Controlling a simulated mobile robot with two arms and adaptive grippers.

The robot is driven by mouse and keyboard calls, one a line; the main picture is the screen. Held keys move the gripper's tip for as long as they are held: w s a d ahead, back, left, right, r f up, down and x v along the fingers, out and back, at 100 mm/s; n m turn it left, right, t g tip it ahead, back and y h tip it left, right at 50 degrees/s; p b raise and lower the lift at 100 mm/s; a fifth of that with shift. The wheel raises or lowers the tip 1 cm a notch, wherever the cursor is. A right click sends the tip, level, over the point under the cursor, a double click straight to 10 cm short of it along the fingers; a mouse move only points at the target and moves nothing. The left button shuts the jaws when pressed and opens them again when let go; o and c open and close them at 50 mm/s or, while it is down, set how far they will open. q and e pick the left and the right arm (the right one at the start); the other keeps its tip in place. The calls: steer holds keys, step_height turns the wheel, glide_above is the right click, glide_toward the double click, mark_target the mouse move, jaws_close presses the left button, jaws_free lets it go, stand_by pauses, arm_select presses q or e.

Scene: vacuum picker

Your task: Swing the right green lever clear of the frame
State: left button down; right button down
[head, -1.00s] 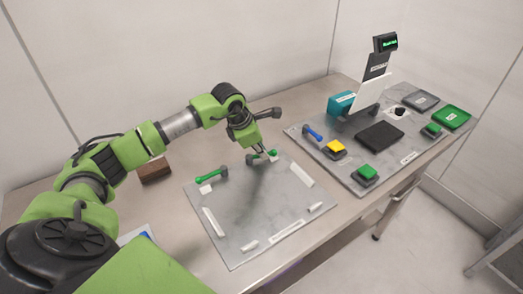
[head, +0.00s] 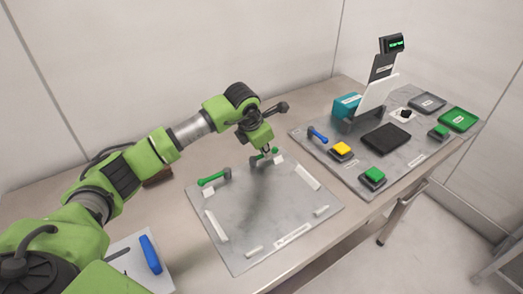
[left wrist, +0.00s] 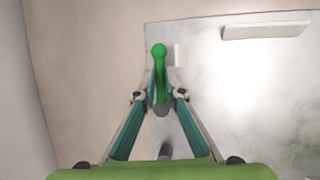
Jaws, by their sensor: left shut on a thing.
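The right green lever (head: 275,151) stands at the back edge of the grey plate (head: 254,228). My left gripper (head: 267,155) reaches down over it from above. In the left wrist view the lever (left wrist: 159,62) points away from me, its round green end beyond the fingertips. The fingers of the left gripper (left wrist: 160,96) are shut on the lever's shaft, near its dark pivot. The left green lever (head: 213,178) is at the plate's back left corner, apart from the gripper. My right gripper is not in view.
White bars, such as one at the right (head: 307,177), rim the plate, whose middle is bare. A second board (head: 350,176) to the right carries green and yellow buttons, a black pad and trays. A blue-handled item (head: 151,254) lies at the lower left.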

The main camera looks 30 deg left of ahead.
arm_select(q)
steer(key=c, duration=2.1)
jaws_free()
steer(key=shift+a, duration=0.1)
steer(key=v, duration=1.2)
